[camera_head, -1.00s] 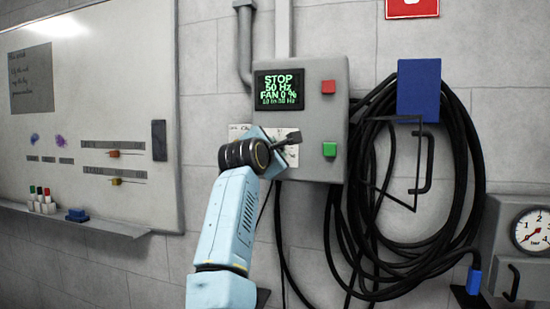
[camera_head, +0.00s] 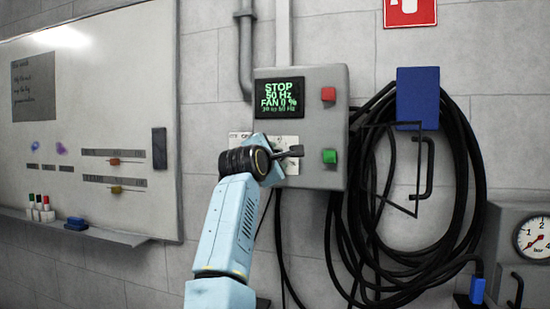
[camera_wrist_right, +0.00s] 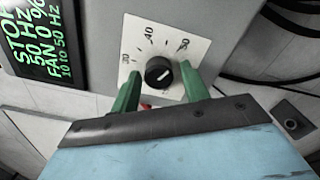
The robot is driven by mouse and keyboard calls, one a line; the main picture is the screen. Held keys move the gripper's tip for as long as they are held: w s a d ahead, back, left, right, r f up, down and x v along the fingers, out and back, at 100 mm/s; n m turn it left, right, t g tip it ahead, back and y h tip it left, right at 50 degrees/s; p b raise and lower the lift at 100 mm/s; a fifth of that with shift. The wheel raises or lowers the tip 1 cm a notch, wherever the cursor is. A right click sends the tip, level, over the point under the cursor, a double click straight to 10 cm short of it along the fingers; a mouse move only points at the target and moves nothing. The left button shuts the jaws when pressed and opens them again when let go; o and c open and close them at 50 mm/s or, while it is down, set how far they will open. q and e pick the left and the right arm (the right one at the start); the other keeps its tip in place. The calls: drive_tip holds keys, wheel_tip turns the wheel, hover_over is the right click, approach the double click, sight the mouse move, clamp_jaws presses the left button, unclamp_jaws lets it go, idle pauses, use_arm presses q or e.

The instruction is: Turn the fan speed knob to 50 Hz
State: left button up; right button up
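In the head view the knob is hidden behind my right gripper (camera_head: 290,153). The display (camera_head: 279,94) reads STOP, 50 Hz, FAN 0 %, and a small bottom line. My left gripper is not in view.
The grey control box (camera_head: 315,110) carries a red button (camera_head: 328,94) and a green button (camera_head: 329,156) to the right of my gripper. Black coiled cables (camera_head: 460,170) hang beside it under a blue box (camera_head: 418,94). A whiteboard (camera_head: 90,110) is at the left.

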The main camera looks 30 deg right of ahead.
drive_tip(key=shift+o, duration=0.4)
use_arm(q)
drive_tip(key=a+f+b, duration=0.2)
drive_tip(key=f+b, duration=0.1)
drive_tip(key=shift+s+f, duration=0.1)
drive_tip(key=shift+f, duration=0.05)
use_arm(e)
drive_tip(key=v, duration=1.3)
drive_tip(key=shift+s, duration=0.15)
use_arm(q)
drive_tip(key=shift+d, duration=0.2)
use_arm(e)
drive_tip(key=shift+a, duration=0.1)
